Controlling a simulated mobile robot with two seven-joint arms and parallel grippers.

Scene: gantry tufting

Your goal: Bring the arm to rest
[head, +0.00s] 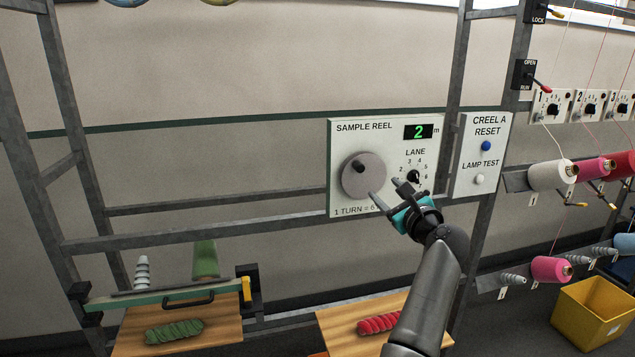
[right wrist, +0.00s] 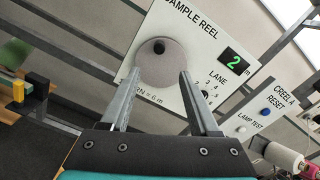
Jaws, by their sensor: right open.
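My right gripper (head: 386,194) is open and empty in front of the lower part of the sample reel panel (head: 340,133). In the right wrist view its two fingers (right wrist: 155,98) stand apart with nothing between them. The round grey reel disc (head: 363,177) with its dark knob (head: 359,167) is just beyond the fingertips; I cannot tell whether they touch it. The panel's display (head: 419,132) reads 2 m. The lane dial (head: 413,176) is right of the disc. My left gripper is not in view.
The creel reset panel (head: 483,150) has a blue and a white button. Yarn cones (head: 546,176) sit on pegs at right, above a yellow bin (head: 598,312). Wooden boards with a green skein (head: 173,331) and a red skein (head: 379,323) lie below. Grey frame bars (head: 200,236) cross the scene.

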